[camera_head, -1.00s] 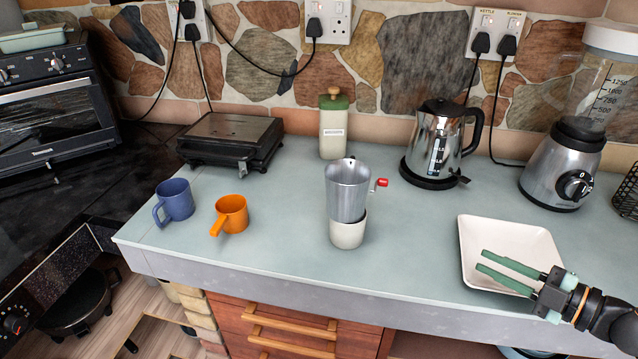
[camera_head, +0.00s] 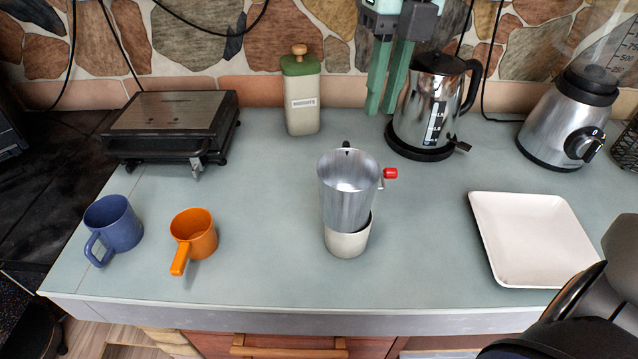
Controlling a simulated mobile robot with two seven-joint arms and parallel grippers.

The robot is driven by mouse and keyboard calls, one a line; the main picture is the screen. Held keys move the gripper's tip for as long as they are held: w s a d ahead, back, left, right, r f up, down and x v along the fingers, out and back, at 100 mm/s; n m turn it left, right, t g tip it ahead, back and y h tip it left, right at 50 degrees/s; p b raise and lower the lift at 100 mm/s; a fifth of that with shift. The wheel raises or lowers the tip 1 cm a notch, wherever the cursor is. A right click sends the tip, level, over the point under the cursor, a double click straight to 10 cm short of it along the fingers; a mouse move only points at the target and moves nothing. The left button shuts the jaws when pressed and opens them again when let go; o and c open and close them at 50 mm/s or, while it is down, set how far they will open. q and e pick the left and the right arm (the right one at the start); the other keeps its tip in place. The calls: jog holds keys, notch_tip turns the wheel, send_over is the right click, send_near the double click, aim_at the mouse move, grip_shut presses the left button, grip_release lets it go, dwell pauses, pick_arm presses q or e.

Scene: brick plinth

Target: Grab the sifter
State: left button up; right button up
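The sifter (camera_head: 347,196) is a silver metal cup with a crank on its right side ending in a red knob. It stands upright with its lower end in a small cream cup (camera_head: 347,243) in the middle of the counter. My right gripper (camera_head: 381,110) hangs from the top edge with two green fingers pointing down. The fingers are apart with nothing between them. In the picture they are above and slightly right of the sifter, apart from it, overlapping the kettle's left edge. My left gripper is not in view.
A kettle (camera_head: 432,108) and a blender (camera_head: 566,120) stand at the back right. A green-topped canister (camera_head: 302,104) and a grill (camera_head: 172,130) are at the back. A blue mug (camera_head: 113,224) and an orange cup (camera_head: 194,234) are left. A white square plate (camera_head: 532,240) lies right.

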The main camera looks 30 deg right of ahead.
aim_at(371, 158)
jog(key=f, duration=0.6)
jog(key=shift+s+a+f, duration=0.15)
jog(key=shift+a, duration=0.05)
jog(key=shift+a+f, duration=0.1)
jog(key=shift+f, duration=2.9)
jog(key=shift+c, duration=0.4)
grip_shut()
